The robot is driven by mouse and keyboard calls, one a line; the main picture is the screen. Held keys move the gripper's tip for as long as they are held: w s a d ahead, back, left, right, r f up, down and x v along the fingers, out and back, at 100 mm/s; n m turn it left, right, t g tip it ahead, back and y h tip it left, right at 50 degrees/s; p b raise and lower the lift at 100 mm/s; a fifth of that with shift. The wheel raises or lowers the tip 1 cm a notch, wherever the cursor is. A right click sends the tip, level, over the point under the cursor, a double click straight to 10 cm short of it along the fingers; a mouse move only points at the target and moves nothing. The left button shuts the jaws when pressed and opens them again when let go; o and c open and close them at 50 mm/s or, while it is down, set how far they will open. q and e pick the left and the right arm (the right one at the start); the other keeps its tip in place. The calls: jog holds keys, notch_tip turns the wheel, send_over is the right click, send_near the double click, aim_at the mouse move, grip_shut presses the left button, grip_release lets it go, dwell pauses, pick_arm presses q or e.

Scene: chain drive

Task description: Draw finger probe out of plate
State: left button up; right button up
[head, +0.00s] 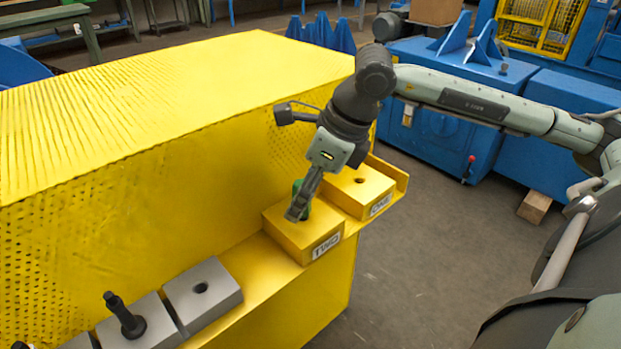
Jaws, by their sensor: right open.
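My right gripper (299,207) reaches down over the yellow block marked TWO (285,237). Its jaws are open. A green piece (307,206) stands at that block beside and partly behind the fingers, which hide most of it. I cannot tell whether the fingers touch it. A black peg-like piece with a flanged foot (126,317) stands in a grey plate (150,312) at the lower left, tilted slightly in the picture. I cannot tell for certain which of the two is the finger probe. My left gripper is out of view.
A yellow block marked ONE (376,190) with an empty hole sits at the ledge's right end. A grey plate with an empty hole (204,303) lies left of block TWO. The large yellow perforated housing (180,100) rises behind the ledge. Open floor (420,270) lies to the right.

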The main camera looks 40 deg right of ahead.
aim_at(296, 181)
jog(key=shift+w+a+f, duration=0.1)
jog(key=shift+f, duration=0.15)
grip_shut()
jog(key=shift+r, duration=0.1)
jog(key=shift+r+p, duration=1.85)
jog(key=shift+r, duration=3.6)
